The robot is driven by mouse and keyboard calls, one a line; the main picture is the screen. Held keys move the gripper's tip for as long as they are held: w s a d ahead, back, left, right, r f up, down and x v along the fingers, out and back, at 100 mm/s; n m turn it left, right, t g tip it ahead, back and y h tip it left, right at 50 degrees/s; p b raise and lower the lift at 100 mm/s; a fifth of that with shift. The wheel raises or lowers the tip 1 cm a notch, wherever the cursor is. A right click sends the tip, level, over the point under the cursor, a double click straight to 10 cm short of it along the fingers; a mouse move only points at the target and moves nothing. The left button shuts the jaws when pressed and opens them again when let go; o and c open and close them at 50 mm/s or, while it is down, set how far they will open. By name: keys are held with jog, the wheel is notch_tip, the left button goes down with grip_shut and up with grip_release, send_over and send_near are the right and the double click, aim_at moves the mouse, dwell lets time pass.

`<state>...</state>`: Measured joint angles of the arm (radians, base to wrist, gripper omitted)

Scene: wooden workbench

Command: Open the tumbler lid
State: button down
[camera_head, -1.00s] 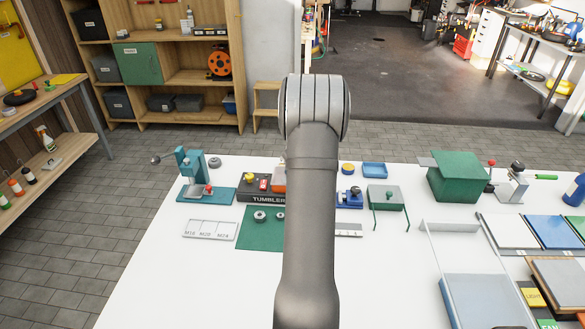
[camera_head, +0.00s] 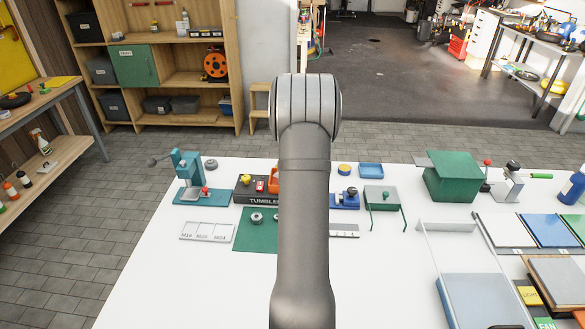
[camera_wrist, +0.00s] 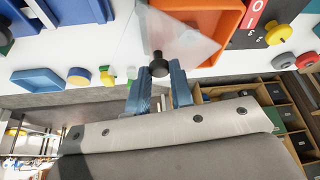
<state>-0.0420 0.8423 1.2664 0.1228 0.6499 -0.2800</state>
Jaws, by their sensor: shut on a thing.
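The tumbler has a dark base (camera_head: 262,200) marked TUMBLER, partly behind my arm in the head view. Its orange bowl (camera_wrist: 213,20) shows at the top of the wrist view, and a sliver of it (camera_head: 274,181) shows beside my arm. A clear lid (camera_wrist: 182,42) with a black knob (camera_wrist: 156,63) overlaps the bowl's left side and looks skewed to its rim; its exact angle is hard to tell. My gripper (camera_wrist: 157,76) has its blue fingers shut on the knob. My arm hides the gripper in the head view.
A blue tray (camera_wrist: 37,79) and a yellow-topped round piece (camera_wrist: 107,76) lie nearby. A green mat (camera_head: 255,238) lies in front of the tumbler. White bench is bare at front left.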

jog(key=m, duration=0.1)
jog(key=d+m+h, duration=0.1)
jog(key=m, duration=0.1)
jog(key=shift+w+d+m+h, duration=0.1)
jog(key=shift+d+m+h, duration=0.2)
jog(key=shift+m, duration=0.1)
jog(key=m, duration=0.1)
jog(key=d+m+h, duration=0.1)
jog(key=shift+m, duration=0.4)
jog(key=shift+s+d+m+g+h, duration=0.25)
jog(key=shift+s+d+m+h, duration=0.1)
jog(key=shift+m, duration=0.65)
jog(key=shift+s+d+m+g+h, duration=0.2)
jog(key=shift+d+m+g+h, duration=0.15)
jog(key=shift+m, duration=0.65)
jog(key=shift+s+d+m+g+h, duration=0.2)
jog(key=shift+s+d+m+h, duration=0.15)
jog(key=shift+m, duration=0.65)
jog(key=c, duration=1.3)
grip_release()
